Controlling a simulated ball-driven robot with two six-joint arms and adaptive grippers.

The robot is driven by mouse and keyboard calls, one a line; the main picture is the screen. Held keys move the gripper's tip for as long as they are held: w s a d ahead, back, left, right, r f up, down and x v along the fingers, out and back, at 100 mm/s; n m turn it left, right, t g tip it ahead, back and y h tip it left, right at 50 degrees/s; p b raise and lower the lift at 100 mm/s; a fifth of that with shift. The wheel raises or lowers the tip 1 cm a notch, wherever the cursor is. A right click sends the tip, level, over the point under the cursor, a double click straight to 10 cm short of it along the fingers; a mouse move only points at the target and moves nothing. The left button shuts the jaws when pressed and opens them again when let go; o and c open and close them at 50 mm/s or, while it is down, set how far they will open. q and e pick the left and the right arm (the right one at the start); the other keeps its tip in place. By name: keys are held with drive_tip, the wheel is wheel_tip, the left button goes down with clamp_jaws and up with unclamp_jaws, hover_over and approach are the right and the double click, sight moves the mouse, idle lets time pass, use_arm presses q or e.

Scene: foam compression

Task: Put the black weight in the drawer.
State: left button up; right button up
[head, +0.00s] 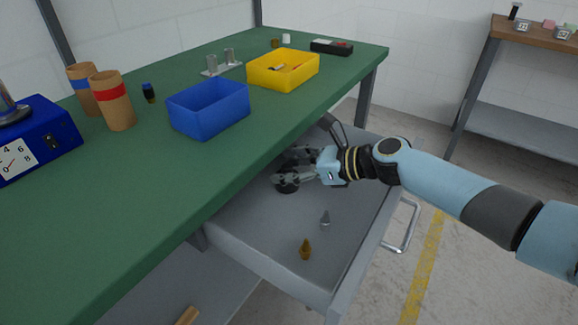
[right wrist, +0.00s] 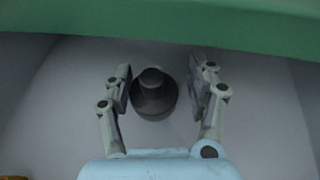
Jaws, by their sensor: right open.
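The black weight (head: 287,186) rests on the floor of the open drawer (head: 265,225), near the table's edge. It also shows in the right wrist view (right wrist: 153,95), standing upright between the two fingers. My right gripper (head: 287,170) reaches into the drawer from the right. In the right wrist view my right gripper (right wrist: 160,92) is open, with a finger on each side of the weight; a gap shows on both sides. In the head view the fingers partly cover the weight. My left gripper is not in view.
The green table top (head: 150,180) overhangs the drawer's back. A brass weight (head: 305,250) and a silver weight (head: 325,218) stand in the drawer's front part. A blue bin (head: 209,108), a yellow bin (head: 283,70) and a blue scale (head: 40,140) stand on the table.

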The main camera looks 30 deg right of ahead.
drive_tip(key=shift+s+d+r, duration=0.1)
drive_tip(key=shift+s+r, duration=0.05)
drive_tip(key=shift+r, duration=0.05)
drive_tip(key=v, duration=0.7)
drive_tip(key=shift+p, duration=0.3)
